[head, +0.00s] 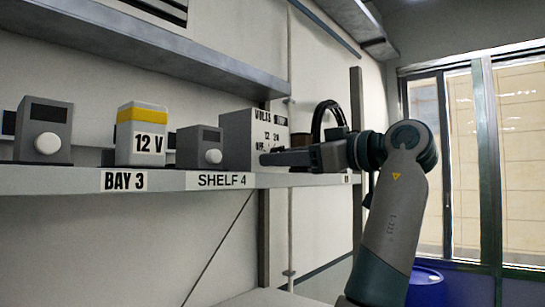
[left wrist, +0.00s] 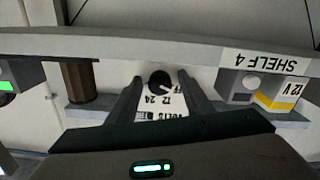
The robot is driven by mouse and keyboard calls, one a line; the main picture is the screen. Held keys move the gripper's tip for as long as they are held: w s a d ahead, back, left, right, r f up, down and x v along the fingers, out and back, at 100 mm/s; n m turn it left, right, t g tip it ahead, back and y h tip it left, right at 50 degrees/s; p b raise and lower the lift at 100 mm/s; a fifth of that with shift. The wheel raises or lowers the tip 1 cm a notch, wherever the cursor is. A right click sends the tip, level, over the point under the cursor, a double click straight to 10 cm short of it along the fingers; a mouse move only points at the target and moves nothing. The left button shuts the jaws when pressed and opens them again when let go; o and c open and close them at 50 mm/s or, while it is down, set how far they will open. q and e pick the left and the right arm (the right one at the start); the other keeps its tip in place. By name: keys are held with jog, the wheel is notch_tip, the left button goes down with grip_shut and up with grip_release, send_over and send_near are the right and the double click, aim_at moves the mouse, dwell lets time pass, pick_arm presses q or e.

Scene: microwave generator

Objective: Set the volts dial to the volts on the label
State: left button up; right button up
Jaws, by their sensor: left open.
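The volts box (head: 237,140) stands on the shelf in the head view, its white face (head: 271,125) reading VOLTS, 12, 24 and OFF. The black volts dial (left wrist: 159,82) shows in the left wrist view, which is upside down; its setting is too small to tell. In the head view my gripper hides it. A white block with a yellow band (head: 142,117) carries the label 12 V (head: 149,144). My left gripper (head: 266,158) is open in front of the box face. In the left wrist view its fingers (left wrist: 160,76) stand either side of the dial; contact is unclear. My right gripper is not in view.
Two grey boxes with white knobs (head: 44,132) (head: 202,146) share the shelf (head: 60,181). A brown cylinder (left wrist: 80,82) stands beside the volts box. A black curved thing (head: 325,110) is behind my arm. An upper shelf (head: 150,38) hangs above. A blue drum (head: 427,288) stands below right.

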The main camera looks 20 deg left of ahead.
pick_arm(q)
jog(key=shift+s+d+r, duration=0.1)
jog(key=shift+d, duration=0.15)
jog(key=c, duration=1.1)
jog(key=shift+o, duration=0.2)
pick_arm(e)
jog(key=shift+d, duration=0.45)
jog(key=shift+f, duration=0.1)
pick_arm(q)
jog(key=shift+m+b, duration=1.75)
jog(key=shift+m, duration=2.75)
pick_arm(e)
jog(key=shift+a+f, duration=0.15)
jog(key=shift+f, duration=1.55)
pick_arm(q)
jog(key=shift+r, duration=0.1)
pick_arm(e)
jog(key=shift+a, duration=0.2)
